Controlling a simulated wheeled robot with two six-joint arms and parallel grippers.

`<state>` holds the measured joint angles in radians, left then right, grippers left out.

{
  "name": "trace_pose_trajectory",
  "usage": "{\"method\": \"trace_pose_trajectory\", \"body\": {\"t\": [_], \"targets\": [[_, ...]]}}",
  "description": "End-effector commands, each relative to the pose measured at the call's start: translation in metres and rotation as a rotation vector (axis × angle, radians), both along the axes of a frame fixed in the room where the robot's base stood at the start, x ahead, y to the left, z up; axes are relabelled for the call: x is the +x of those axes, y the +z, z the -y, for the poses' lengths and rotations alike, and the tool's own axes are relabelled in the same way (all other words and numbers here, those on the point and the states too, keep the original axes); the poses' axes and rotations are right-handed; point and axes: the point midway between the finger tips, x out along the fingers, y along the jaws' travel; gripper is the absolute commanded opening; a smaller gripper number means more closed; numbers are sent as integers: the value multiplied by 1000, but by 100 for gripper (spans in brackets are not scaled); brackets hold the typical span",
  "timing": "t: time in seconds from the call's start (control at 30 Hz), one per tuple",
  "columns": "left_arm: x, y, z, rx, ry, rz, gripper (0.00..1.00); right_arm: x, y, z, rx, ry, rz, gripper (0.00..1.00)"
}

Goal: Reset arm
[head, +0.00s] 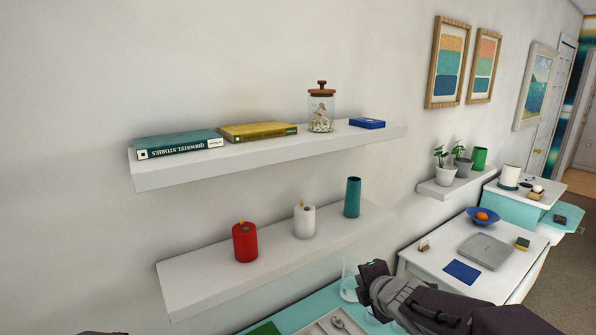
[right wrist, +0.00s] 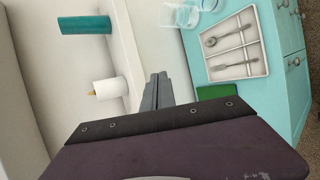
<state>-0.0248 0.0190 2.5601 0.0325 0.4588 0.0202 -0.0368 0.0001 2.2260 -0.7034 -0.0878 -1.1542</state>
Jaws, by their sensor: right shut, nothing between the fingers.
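My right gripper (head: 368,275) is shut and empty. In the head view it reaches in from the lower right, in front of the teal counter and below the lower shelf's right end. Its closed fingers also show in the right wrist view (right wrist: 156,92). Of my left arm, only a dark sliver shows at the bottom left edge of the head view; its fingers are hidden.
The lower white shelf (head: 200,285) holds a red candle (head: 245,242), a white candle (head: 304,220) and a teal cup (head: 352,198). The upper shelf (head: 200,172) holds books and a jar (head: 321,112). A cutlery tray (right wrist: 237,47) and glasses (right wrist: 180,15) stand on the counter.

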Motion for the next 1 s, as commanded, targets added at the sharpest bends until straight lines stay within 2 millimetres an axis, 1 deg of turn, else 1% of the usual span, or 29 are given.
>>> {"method": "trace_pose_trajectory", "body": {"t": [0.03,0.07,0.1,0.17,0.2,0.27,0.3,0.33,0.37,0.4,0.43,0.53,1.0], "targets": [[0,-4,0,0,0,0,100,-22,-40,13,128,-154,-120,0],[0,-5,0,0,0,0,100,-38,-61,20,214,-265,-195,0],[0,-6,0,0,0,0,100,-63,-89,27,325,-422,-293,0],[0,-6,0,0,0,0,100,-103,-125,34,480,-671,-427,0],[0,-6,0,0,0,0,100,-130,-143,35,575,-841,-507,0],[0,-5,0,0,0,0,100,-170,-164,33,699,-1096,-608,0],[0,-5,0,0,0,0,100,-194,-174,30,772,-1264,-659,0],[0,-5,0,0,0,0,100,-209,-178,26,824,-1385,-688,0],[0,-5,0,0,0,0,100,-218,-181,24,864,-1482,-704,0],[0,-5,0,0,0,0,100,-224,-181,21,907,-1576,-710,0],[0,-5,0,0,0,0,100,-227,-181,21,925,-1624,-710,0],[0,-5,0,0,0,0,100,-230,-181,21,960,-1701,-697,0],[0,-5,0,0,0,0,100,-228,-181,21,967,-1704,-689,0]]}}
